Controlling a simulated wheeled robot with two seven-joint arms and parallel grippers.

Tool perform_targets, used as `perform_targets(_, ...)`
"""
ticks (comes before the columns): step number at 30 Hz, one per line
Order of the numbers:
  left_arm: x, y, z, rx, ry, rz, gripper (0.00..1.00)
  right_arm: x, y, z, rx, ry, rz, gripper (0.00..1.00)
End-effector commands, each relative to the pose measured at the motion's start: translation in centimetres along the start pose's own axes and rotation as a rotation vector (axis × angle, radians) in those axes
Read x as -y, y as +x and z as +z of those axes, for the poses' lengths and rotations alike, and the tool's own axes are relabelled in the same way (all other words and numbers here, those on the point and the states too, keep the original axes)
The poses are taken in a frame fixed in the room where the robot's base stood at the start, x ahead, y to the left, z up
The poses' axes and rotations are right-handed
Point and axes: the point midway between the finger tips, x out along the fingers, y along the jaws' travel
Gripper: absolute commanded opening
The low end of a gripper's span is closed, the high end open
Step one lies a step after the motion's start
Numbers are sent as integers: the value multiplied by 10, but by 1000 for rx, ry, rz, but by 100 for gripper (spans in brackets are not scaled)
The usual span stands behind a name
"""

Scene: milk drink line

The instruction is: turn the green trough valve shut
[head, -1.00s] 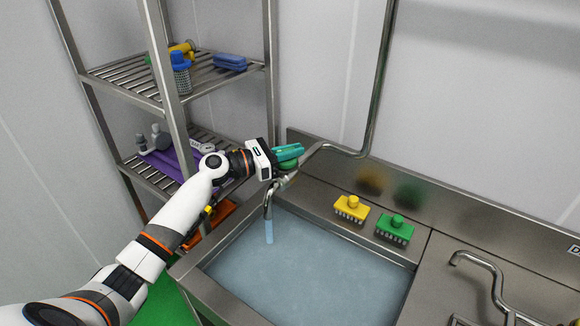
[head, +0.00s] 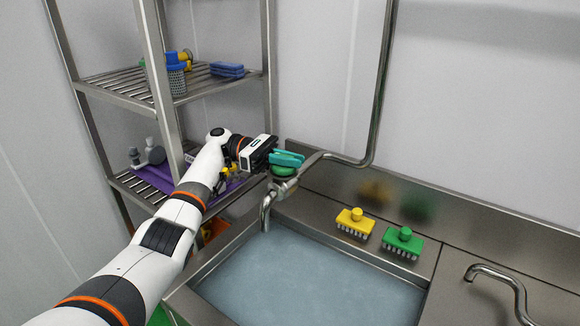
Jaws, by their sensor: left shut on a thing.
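The green trough valve (head: 283,171) sits on the steel pipe behind the trough's back left corner, mostly hidden by my gripper's teal fingers. My left gripper (head: 288,158) reaches in from the left and is shut on the valve's green handle. The curved spout (head: 266,208) below the valve points down over the trough (head: 215,260), which holds bluish water. No stream shows under the spout. My right gripper is not in view.
A yellow brush (head: 354,222) and a green brush (head: 403,242) stand on the steel ledge right of the spout. A second tap (head: 500,275) is at the lower right. A steel shelf rack (head: 120,85) with several items stands behind my arm.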

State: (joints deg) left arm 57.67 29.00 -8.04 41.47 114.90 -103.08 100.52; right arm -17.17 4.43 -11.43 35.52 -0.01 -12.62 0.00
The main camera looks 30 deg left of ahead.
Motion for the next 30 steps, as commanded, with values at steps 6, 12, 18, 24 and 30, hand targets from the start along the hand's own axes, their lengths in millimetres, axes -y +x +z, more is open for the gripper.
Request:
perform_targets(6, -2, 2, 5, 5, -6, 67, 0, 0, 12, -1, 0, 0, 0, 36)
perform_targets(12, -3, 2, 5, 6, -8, 86, 0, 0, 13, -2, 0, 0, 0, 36)
perform_targets(18, -3, 3, 5, 6, -9, 88, 0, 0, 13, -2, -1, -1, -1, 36)
perform_targets(24, -3, 3, 6, 6, -10, 87, 25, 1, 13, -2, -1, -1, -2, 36)
perform_targets(30, -3, 2, 4, 4, -8, 84, 34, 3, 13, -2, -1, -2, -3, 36)
